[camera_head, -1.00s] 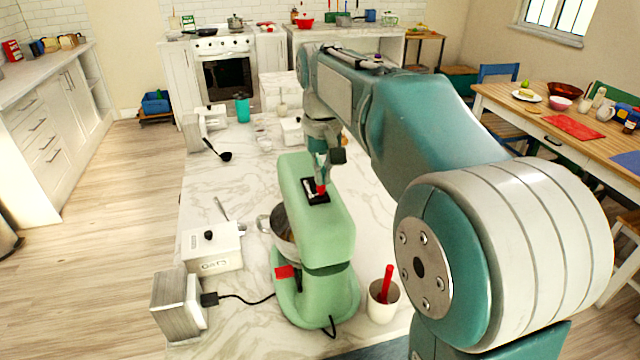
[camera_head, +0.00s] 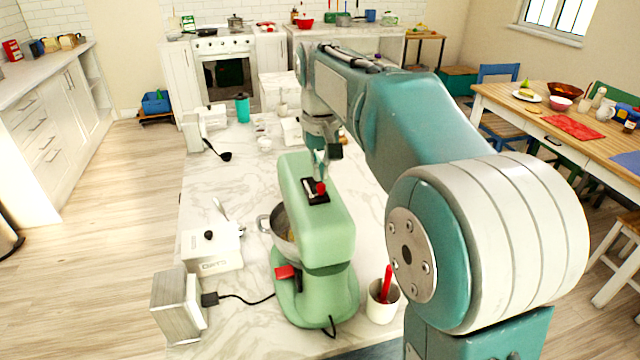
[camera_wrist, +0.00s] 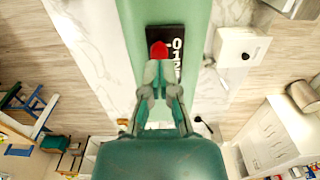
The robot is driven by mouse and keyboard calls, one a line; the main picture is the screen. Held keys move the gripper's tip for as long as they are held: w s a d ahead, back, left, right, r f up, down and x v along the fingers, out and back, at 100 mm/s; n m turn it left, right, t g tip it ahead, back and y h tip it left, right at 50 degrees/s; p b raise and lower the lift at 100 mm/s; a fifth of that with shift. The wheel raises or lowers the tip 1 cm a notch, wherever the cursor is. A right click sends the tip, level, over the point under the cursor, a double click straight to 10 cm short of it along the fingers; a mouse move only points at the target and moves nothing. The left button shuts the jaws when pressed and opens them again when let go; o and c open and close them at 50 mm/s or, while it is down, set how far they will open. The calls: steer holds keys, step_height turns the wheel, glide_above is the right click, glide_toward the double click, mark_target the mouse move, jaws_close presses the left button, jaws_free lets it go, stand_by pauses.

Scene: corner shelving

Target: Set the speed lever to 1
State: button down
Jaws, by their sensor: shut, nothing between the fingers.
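A green stand mixer (camera_head: 330,232) stands on the marble counter. On its top is a black speed plate (camera_head: 309,186) with a red-knobbed lever (camera_head: 320,188). In the wrist view the red knob (camera_wrist: 158,50) is at the upper end of the plate (camera_wrist: 174,33), beside the white digits 0 and 1; I cannot tell which it marks exactly. My gripper (camera_head: 319,172) is shut and empty, just beyond the lever in the head view. In the wrist view its fingertips (camera_wrist: 157,70) are just below the knob; whether they touch it is unclear.
A metal bowl (camera_head: 283,226) sits under the mixer head. A second red lever (camera_head: 284,273) is on the mixer's side. A white cup (camera_head: 381,308) with a red utensil stands to the right. A white box (camera_head: 211,249) and a grey box (camera_head: 178,303) stand left.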

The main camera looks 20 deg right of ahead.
steer(key=shift+w, duration=0.75)
stand_by(0.5)
steer(key=shift+s, duration=0.4)
stand_by(0.4)
steer(key=shift+r, duration=2.45)
steer(key=shift+s, duration=0.1)
